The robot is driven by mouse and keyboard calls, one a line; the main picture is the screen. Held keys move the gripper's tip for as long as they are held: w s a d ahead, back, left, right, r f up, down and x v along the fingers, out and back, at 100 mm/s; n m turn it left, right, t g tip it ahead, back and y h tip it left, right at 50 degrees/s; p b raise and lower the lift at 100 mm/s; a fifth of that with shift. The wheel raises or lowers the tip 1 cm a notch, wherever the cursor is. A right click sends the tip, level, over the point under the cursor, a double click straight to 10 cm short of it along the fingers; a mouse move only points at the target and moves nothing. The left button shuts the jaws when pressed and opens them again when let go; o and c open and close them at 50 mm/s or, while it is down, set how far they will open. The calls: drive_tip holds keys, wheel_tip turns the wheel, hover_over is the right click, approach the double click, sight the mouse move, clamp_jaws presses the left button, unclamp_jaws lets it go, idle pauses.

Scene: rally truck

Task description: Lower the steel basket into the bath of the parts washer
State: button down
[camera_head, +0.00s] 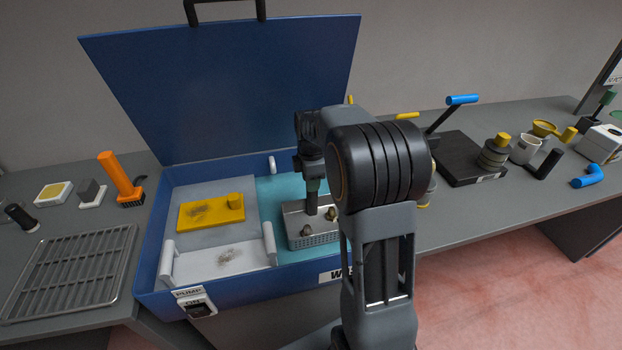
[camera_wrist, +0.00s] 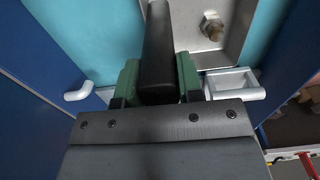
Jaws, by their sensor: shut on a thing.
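The steel basket (camera_head: 297,238) is a perforated metal box with several brown metal parts in it. It is over or in the teal bath (camera_head: 268,200), the right part of the blue parts washer (camera_head: 150,250); I cannot tell how deep it sits. My gripper (camera_wrist: 158,85) has green fingers shut on the basket's upright black handle (camera_wrist: 158,50). In the wrist view the basket (camera_wrist: 232,30) shows with one bolt, against the teal of the bath (camera_wrist: 95,35). My arm hides the basket's right side and much of the bath's right end in the head view.
The washer's lid (camera_head: 220,90) stands open behind. A yellow plate (camera_head: 205,215) lies in the left part. A wire rack (camera_head: 70,270) and orange-handled tool (camera_head: 120,180) are left; a blue-levered press (camera_head: 465,165) and cup (camera_head: 525,148) are right.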

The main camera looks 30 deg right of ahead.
drive_tip(key=b, duration=0.3)
hover_over(310, 211)
drive_tip(key=w+d, duration=0.1)
drive_tip(key=shift+w+f, duration=0.2)
drive_tip(key=shift+f, duration=2.35)
idle(1.0)
drive_tip(key=c, duration=0.7)
unclamp_jaws()
